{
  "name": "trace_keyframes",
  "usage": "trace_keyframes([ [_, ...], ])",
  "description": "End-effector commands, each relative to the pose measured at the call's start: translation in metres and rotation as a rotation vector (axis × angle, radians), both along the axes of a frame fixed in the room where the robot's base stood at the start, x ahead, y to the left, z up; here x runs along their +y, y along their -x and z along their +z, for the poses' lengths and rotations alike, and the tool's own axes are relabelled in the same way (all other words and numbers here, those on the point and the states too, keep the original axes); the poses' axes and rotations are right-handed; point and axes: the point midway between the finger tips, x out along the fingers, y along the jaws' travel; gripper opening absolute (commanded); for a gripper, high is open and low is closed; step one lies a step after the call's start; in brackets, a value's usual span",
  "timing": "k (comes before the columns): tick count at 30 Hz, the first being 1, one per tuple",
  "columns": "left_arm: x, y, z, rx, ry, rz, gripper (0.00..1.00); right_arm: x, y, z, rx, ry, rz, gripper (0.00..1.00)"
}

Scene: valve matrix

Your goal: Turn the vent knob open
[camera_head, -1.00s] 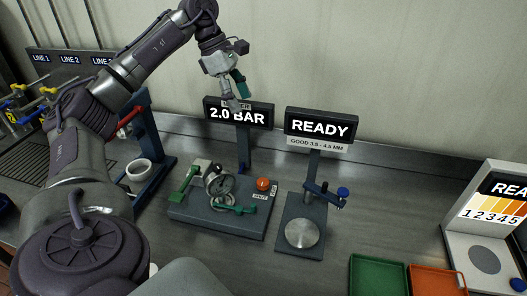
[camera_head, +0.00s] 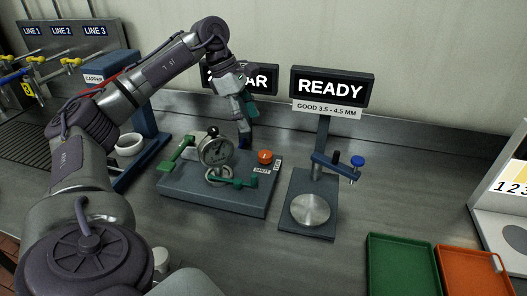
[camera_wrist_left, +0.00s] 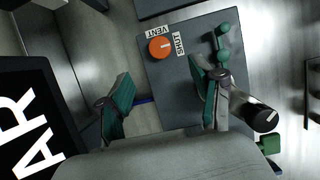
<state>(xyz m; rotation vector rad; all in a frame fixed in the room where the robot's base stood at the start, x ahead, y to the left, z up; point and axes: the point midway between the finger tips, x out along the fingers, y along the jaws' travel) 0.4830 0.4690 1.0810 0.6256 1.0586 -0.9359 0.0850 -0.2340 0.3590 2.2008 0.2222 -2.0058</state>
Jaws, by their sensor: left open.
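The orange vent knob (camera_head: 265,156) sits at the back right of the dark grey test block (camera_head: 240,198). In the left wrist view the knob (camera_wrist_left: 160,48) shows a pale pointer line, with VENT and SHUT labels beside it; the line points toward the SHUT label. My left gripper (camera_head: 246,118) is above and behind the block, left of the knob in the head view. In the left wrist view its green-padded fingers (camera_wrist_left: 165,98) are spread apart, with nothing between them; the knob lies beyond the fingertips. My right gripper is not in view.
On the block stand a round gauge (camera_head: 216,150) and green levers (camera_head: 177,154). A pressure sign (camera_head: 263,79) stands behind, partly covered by my arm. To the right are the READY gauge stand (camera_head: 310,209) and green (camera_head: 402,268) and orange (camera_head: 470,272) trays.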

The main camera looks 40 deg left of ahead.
Motion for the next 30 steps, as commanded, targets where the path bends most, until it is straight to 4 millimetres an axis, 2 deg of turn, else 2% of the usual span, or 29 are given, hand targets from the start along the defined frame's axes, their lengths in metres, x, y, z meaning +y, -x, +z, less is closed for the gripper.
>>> trace_keyframes([
  [1,-0.004,-0.001,-0.012,0.006,-0.001,-0.002,0.66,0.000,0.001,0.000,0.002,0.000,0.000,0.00],
  [6,-0.017,-0.008,-0.046,0.005,0.000,-0.002,0.66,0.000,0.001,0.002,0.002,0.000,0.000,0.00],
  [12,-0.029,-0.015,-0.078,0.004,0.000,-0.002,0.66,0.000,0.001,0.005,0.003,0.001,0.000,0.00],
  [15,-0.033,-0.018,-0.088,0.002,0.000,-0.002,0.66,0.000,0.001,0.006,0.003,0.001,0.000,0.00],
  [21,-0.035,-0.019,-0.097,0.001,0.000,0.000,0.66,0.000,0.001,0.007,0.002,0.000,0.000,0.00],
  [28,-0.035,-0.019,-0.098,0.000,0.000,0.000,0.66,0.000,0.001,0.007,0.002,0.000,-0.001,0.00],
  [30,-0.035,-0.019,-0.098,0.000,0.000,0.000,0.54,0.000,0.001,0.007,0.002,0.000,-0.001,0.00],
])
